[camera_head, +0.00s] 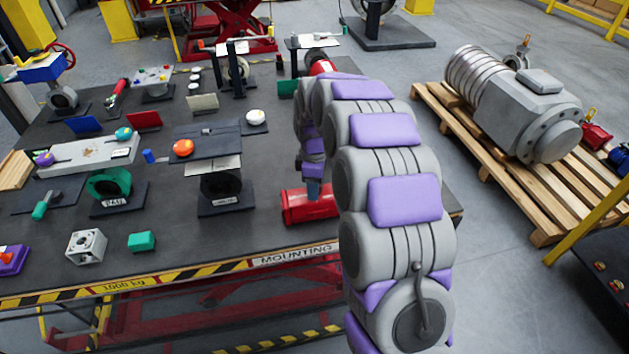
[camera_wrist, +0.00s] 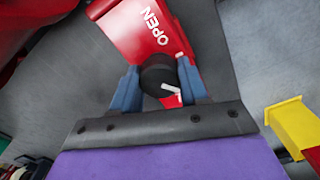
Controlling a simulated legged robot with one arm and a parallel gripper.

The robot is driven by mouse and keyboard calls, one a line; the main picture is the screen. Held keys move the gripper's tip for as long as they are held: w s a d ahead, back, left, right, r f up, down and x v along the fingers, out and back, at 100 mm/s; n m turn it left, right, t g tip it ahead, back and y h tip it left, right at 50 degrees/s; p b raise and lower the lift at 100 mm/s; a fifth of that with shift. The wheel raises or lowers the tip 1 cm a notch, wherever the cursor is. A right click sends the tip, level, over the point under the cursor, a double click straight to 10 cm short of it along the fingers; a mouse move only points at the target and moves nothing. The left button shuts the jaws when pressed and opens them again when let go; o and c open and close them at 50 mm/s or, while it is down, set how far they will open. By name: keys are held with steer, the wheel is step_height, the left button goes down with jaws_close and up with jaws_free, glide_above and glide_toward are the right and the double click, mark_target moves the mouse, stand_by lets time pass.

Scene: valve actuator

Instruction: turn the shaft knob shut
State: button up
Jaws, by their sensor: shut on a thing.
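The shaft knob (camera_wrist: 159,77) is a small dark round knob with a white pointer mark, seen in the wrist view. It sits on a red actuator body (camera_wrist: 140,32) that bears the white word OPEN. My gripper (camera_wrist: 158,80) has its two blue fingers on either side of the knob, shut on it. In the head view the red actuator (camera_head: 308,206) lies near the table's front right edge. My gripper (camera_head: 313,188) comes down onto it from above, and my arm hides part of it. The knob itself is hidden in the head view.
The dark table (camera_head: 265,160) holds several other parts. A black stand with a white-labelled valve (camera_head: 222,190) is left of the actuator. A green block (camera_head: 141,241) lies near the front edge. A pallet with a large grey motor (camera_head: 540,105) stands on the floor at right.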

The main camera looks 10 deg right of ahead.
steer(key=m+p, duration=0.2)
steer(key=shift+r+m, duration=0.25)
steer(key=shift+m, duration=0.15)
steer(key=m+p, duration=0.3)
steer(key=shift+a+m, duration=0.1)
steer(key=shift+m, duration=0.2)
steer(key=m+p, duration=0.2)
steer(key=m, duration=0.3)
steer(key=shift+f+p, duration=0.15)
steer(key=shift+p, duration=0.2)
steer(key=o, duration=1)
steer(key=shift+o, duration=0.2)
step_height(320, 180, up, 17)
steer(key=p, duration=0.2)
